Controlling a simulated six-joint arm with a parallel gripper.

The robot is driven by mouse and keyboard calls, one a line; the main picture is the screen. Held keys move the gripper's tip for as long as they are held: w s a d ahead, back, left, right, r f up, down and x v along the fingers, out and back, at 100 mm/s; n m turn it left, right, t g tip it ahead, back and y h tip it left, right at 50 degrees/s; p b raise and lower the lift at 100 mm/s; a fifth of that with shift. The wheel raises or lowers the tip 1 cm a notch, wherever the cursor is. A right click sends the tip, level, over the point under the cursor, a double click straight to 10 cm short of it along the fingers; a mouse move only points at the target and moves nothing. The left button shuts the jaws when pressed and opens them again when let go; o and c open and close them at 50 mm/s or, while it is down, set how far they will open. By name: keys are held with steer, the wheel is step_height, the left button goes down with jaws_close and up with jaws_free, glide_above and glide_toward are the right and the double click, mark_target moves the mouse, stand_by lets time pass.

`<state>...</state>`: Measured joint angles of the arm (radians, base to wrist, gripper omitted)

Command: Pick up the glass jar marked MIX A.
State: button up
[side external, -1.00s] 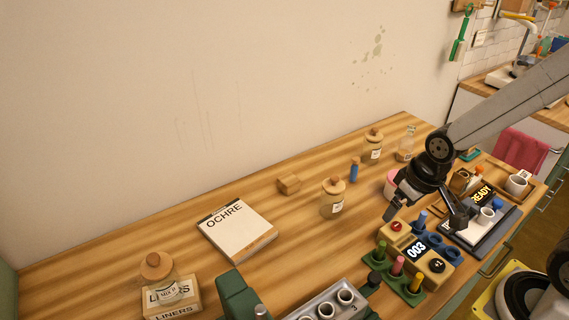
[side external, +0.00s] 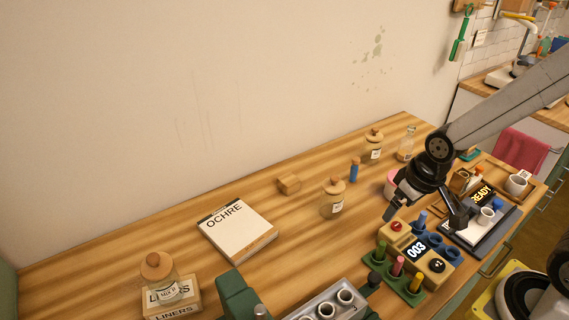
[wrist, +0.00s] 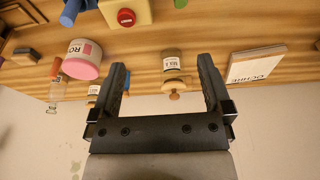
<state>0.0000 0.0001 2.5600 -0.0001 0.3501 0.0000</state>
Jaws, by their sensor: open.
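A glass jar with a wooden knob lid (side external: 158,268) stands on the LINERS box at the front left; its label is small and seems to read MIX with an unclear letter. A similar lidded jar (side external: 332,205) stands mid-table, and another (side external: 373,150) farther back; their labels are too small to read in the side view.
The OCHRE book (side external: 236,231) lies between the left and middle jars. A wooden block (side external: 289,184), blue cylinder (side external: 354,171) and glass bottle (side external: 406,146) stand behind.

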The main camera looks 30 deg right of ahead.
steer(key=n+t+y, duration=0.8)
steer(key=y, duration=0.1)
glide_above(332, 200)
steer(key=d, duration=0.4)
steer(key=shift+s+f, duration=0.15)
steer(key=shift+f, duration=0.1)
steer(key=shift+f, duration=0.1)
steer(key=shift+f, duration=1.85)
